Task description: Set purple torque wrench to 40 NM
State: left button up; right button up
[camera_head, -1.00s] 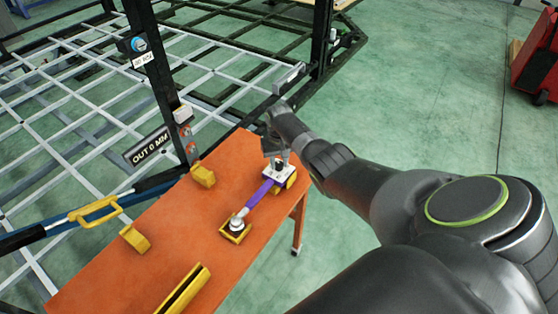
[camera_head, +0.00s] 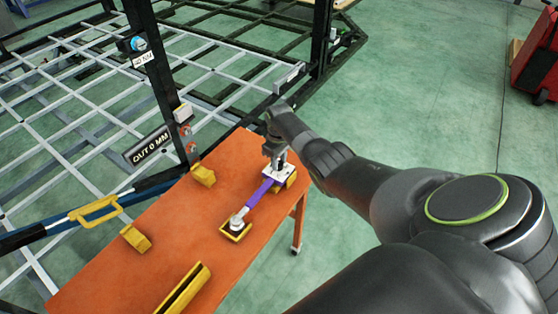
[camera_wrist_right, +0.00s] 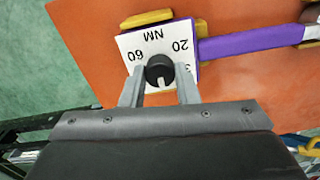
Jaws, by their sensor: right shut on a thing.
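The purple torque wrench (camera_head: 258,192) lies on the orange table, with its head in a yellow holder (camera_head: 236,232) and its white dial plate (camera_head: 285,172) at the far end. In the right wrist view the purple handle (camera_wrist_right: 245,45) runs right from the plate (camera_wrist_right: 132,44), which shows "NM", "60" and "20". A black knob (camera_wrist_right: 159,70) sits on the plate, its white mark pointing down toward my gripper. My right gripper (camera_head: 279,160) is shut on the knob, with one finger on each side in the wrist view (camera_wrist_right: 159,86). My left gripper is not in view.
The orange table (camera_head: 160,240) also carries yellow holders (camera_head: 203,174) and a long yellow bracket (camera_head: 184,289). A frame post (camera_head: 160,80) with small signs stands behind the table. Green floor (camera_head: 400,90) is open to the right.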

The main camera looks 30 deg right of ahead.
dwell(0.3)
jog(key=o, duration=1)
jog(key=shift+r, duration=0.55)
notch_tip(320, 180, up, 16)
jog(key=shift+r+b, duration=0.2)
jog(key=shift+b, duration=0.35)
